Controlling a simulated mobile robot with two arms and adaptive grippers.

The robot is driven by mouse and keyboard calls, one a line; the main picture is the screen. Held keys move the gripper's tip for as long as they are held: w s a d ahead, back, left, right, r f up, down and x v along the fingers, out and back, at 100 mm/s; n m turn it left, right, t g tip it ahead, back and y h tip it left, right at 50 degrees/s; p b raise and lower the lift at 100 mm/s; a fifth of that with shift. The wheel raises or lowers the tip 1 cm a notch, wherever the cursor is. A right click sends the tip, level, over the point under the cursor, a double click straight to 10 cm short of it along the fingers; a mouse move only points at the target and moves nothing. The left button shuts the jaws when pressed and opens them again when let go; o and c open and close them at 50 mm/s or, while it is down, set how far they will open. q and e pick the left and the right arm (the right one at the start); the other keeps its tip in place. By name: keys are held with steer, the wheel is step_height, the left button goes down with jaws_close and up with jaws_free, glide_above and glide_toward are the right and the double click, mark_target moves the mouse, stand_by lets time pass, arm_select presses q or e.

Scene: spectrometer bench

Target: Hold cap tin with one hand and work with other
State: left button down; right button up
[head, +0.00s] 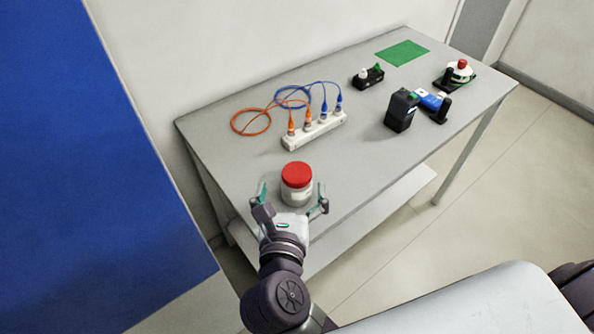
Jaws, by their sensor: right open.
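The cap tin (297,193), a pale round jar with a red lid and a light label, stands upright near the front left edge of the grey table. My right gripper (291,190) is open, with one finger on each side of the tin and its palm on the near side. I cannot tell whether the fingers touch the tin. The lower near part of the tin is partly hidden by the gripper. My left gripper is not in view.
Behind the tin is a white block (313,131) with orange and blue fibre cables. A black device (401,110), a small black holder (368,77), a green mat (402,53) and a red-topped item (460,71) stand farther right. The table (355,165) is bare right of the tin.

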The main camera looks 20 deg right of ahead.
step_height(320, 180, down, 3)
steer(key=s+m+g, duration=0.1)
steer(key=s+g, duration=0.1)
steer(key=b, duration=0.2)
glide_toward(297, 173)
steer(key=w+d, duration=0.2)
steer(key=shift+m+g+y, duration=0.3)
steer(key=x, duration=0.1)
steer(key=b+x, duration=0.1)
steer(key=x, duration=0.1)
steer(key=b+x, duration=0.1)
steer(key=x, duration=0.1)
steer(key=shift+w+a+f, duration=0.1)
steer(key=shift+a+f, duration=0.1)
steer(key=shift+a, duration=0.2)
steer(key=shift+w+d+f, duration=0.1)
steer(key=shift+w+d, duration=0.1)
steer(key=shift+w, duration=0.2)
steer(key=shift+s, duration=0.1)
steer(key=c, duration=0.8)
